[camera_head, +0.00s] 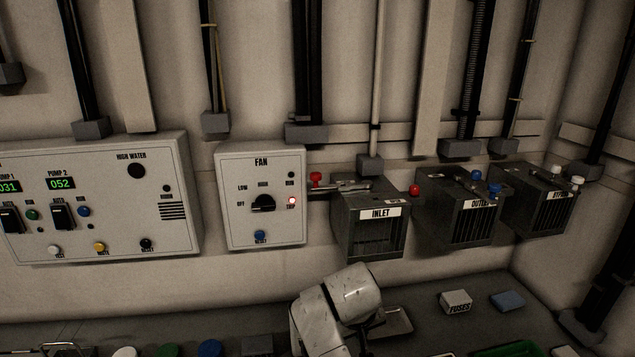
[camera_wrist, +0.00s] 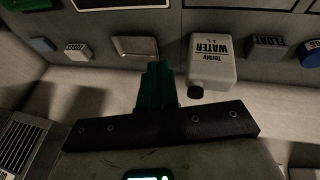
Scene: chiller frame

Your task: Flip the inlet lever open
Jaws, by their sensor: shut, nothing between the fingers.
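The inlet box (camera_head: 371,238) is a dark grey wall unit with a white INLET label and a slatted front, in the head view. A metal bar (camera_head: 348,187) lies roughly level along its top, with a red knob (camera_head: 316,177) at its left end. Another red knob (camera_head: 414,190) is at the box's right side; I cannot tell which part is the lever. My gripper (camera_wrist: 158,80) shows its green fingers together and empty in the wrist view. In the head view my white arm is below the inlet box, apart from it, and hides the fingers.
The fan panel (camera_head: 230,200) is just left of the inlet box; the outlet box (camera_head: 458,225) and another box (camera_head: 536,218) are to the right. On the bench are a fuses box (camera_head: 456,302), a blue block (camera_head: 507,301) and a metal tray (camera_wrist: 135,47). A water bottle (camera_wrist: 212,62) is beside the fingers.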

